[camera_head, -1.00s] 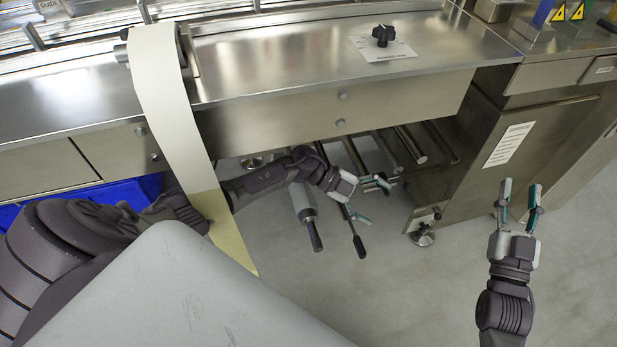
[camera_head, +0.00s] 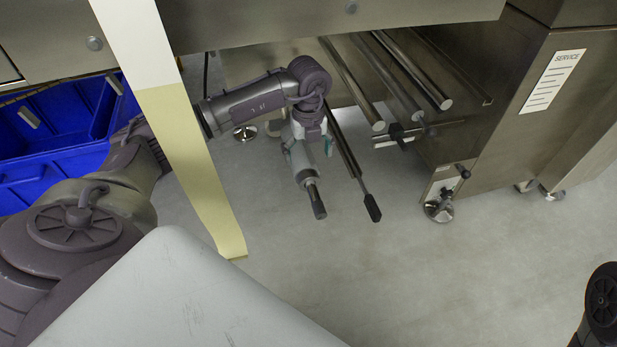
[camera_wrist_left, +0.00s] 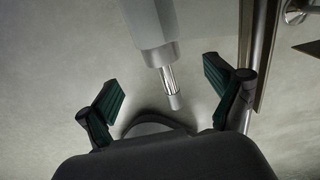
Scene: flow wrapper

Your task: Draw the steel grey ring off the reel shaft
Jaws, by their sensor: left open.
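The reel shaft (camera_head: 317,200) juts out below the machine, its dark end toward the floor. In the left wrist view the shaft end (camera_wrist_left: 171,85) is bright, with a grey tip. A wider grey collar, apparently the steel grey ring (camera_wrist_left: 160,53), sits around the shaft next to a thicker pale grey cylinder (camera_wrist_left: 145,18). My left gripper (camera_head: 308,148) is at the shaft in the head view, its fingers mostly hidden. In the left wrist view this gripper (camera_wrist_left: 163,80) is open, with the shaft end showing between its spread fingers. My right gripper is out of view.
A thin rod with a black handle (camera_head: 372,207) hangs close to the right of the shaft. Several steel bars (camera_head: 385,80) lie farther right. A pale film strip (camera_head: 185,130) crosses before my left arm. A blue crate (camera_head: 50,150) is at left. Open floor lies below.

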